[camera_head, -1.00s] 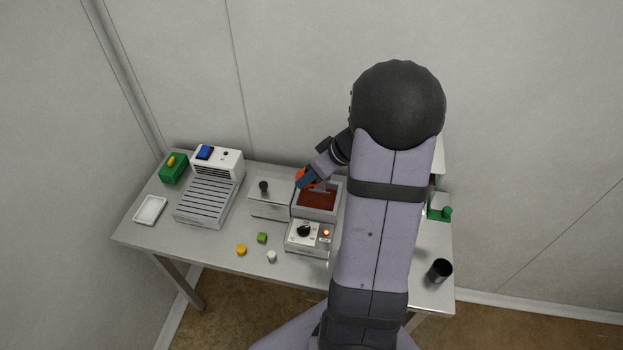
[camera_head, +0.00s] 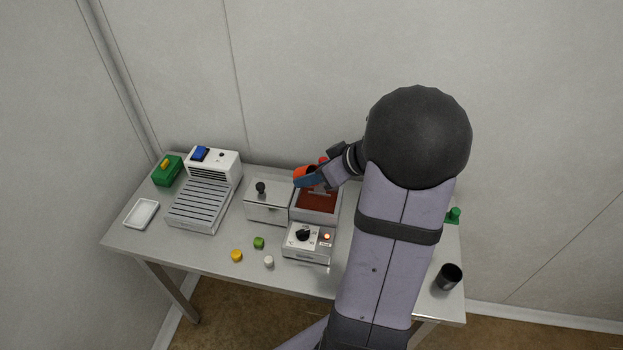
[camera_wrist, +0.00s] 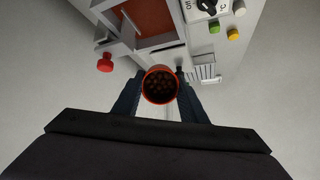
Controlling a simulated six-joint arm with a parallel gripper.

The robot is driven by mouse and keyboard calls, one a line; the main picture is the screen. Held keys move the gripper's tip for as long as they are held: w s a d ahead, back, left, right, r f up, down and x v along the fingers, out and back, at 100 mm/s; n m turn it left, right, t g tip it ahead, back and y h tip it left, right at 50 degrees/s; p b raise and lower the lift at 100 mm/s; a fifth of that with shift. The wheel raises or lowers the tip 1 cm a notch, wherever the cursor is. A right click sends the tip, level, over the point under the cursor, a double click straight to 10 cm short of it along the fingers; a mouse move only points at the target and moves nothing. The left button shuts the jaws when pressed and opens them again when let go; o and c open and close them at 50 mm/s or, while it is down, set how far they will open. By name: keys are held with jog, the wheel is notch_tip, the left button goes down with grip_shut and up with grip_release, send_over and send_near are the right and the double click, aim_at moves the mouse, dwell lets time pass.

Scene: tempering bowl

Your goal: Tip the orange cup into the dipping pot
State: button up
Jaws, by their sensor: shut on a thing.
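The orange cup (camera_head: 302,170) is held in my gripper (camera_head: 308,180) above the left back edge of the dipping pot (camera_head: 335,206). The pot is an open square grey basin with red-brown contents. In the wrist view, the cup (camera_wrist: 148,76) sits between the two blue fingers, its mouth facing the camera, with dark brown pieces inside. My gripper (camera_wrist: 160,103) is shut on the cup's sides. The pot (camera_wrist: 170,40) also shows at the top of the wrist view. A pale divider or bar stands in the pot. The cup's exact tilt is hard to tell.
A lidded grey box (camera_head: 265,208) with a black knob adjoins the pot on the left. A dial unit (camera_head: 308,246) stands in front. A red knob (camera_wrist: 104,63) is close by. Yellow, green and white pieces lie at the front. A ribbed cooler (camera_head: 203,200) stands left.

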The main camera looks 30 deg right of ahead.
jog(key=shift+s+f+t+y+b, duration=0.15)
jog(key=shift+f+t+y+b, duration=0.2)
jog(key=shift+t+b, duration=0.65)
jog(key=shift+s+d+t+b, duration=0.1)
jog(key=shift+t+b, duration=0.2)
jog(key=shift+b, duration=0.8)
jog(key=t+b, duration=0.1)
jog(key=t+y+b, duration=0.1)
jog(key=b, duration=0.1)
jog(key=shift+s+d+t+y, duration=0.1)
jog(key=shift+s+t+y, duration=0.15)
jog(key=shift+t, duration=0.15)
jog(key=shift+b, duration=0.55)
jog(key=t+b, duration=0.1)
jog(key=b, duration=0.4)
jog(key=t+y+b, duration=0.1)
jog(key=t+b, duration=0.1)
jog(key=b, duration=0.3)
jog(key=t+y+b, duration=0.1)
jog(key=b, duration=0.4)
jog(key=shift+s+d+f+t, duration=0.2)
jog(key=shift+s+t, duration=0.2)
jog(key=t+b, duration=0.1)
jog(key=b, duration=0.3)
jog(key=shift+s+y, duration=0.15)
jog(key=shift+y, duration=0.15)
jog(key=shift+s+r+t+b, duration=0.1)
jog(key=shift+r+t+b, duration=0.1)
jog(key=shift+t+b, duration=0.4)
jog(key=shift+g+y, duration=0.3)
